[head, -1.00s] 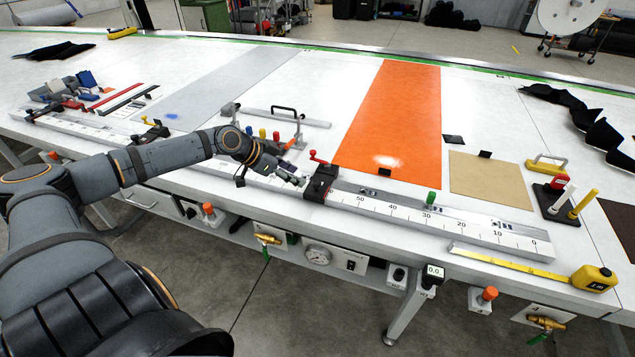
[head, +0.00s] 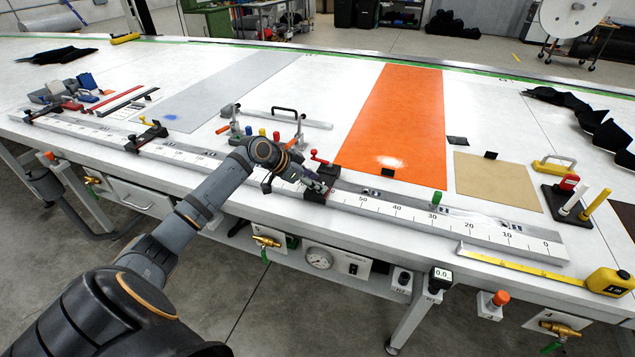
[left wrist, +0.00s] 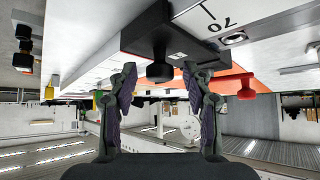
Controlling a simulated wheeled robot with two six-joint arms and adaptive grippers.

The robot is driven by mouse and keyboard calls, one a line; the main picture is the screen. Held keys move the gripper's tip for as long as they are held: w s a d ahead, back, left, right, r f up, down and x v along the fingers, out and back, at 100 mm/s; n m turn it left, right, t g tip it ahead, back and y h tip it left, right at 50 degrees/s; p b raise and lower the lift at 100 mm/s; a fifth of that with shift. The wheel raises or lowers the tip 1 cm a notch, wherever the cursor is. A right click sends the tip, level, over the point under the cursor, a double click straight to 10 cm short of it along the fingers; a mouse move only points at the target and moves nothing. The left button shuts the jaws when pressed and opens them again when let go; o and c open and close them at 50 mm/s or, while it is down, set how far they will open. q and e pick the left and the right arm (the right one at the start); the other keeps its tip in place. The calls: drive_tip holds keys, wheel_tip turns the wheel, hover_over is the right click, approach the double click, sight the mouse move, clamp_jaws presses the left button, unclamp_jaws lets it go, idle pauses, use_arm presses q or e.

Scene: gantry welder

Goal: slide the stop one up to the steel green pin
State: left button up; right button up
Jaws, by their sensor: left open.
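A black stop with a red lever (head: 319,178) sits on the measuring rail (head: 455,228), left of the 50 mark. The green pin (head: 436,198) stands upright on the rail near the 30 mark, to the right of the stop and apart from it. My left gripper (head: 309,182) is at the stop's near left side and partly hides it. In the left wrist view the black stop (left wrist: 145,35) shows upside down, with its dark knob (left wrist: 160,73) between the tips of my open left gripper (left wrist: 159,84). I cannot tell whether the fingers touch the knob. My right gripper is out of view.
Another black stop (head: 147,138) sits farther left on the rail. A clamp frame with a black handle (head: 284,109) stands behind the gripper. An orange sheet (head: 400,120) lies behind the rail. A yellow tape measure (head: 608,282) lies at right. The rail between stop and green pin looks clear.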

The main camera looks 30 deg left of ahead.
use_arm(q)
drive_tip(key=shift+w+d+f, duration=0.25)
drive_tip(key=shift+w+f, duration=0.2)
drive_tip(key=shift+f, duration=0.05)
clamp_jaws()
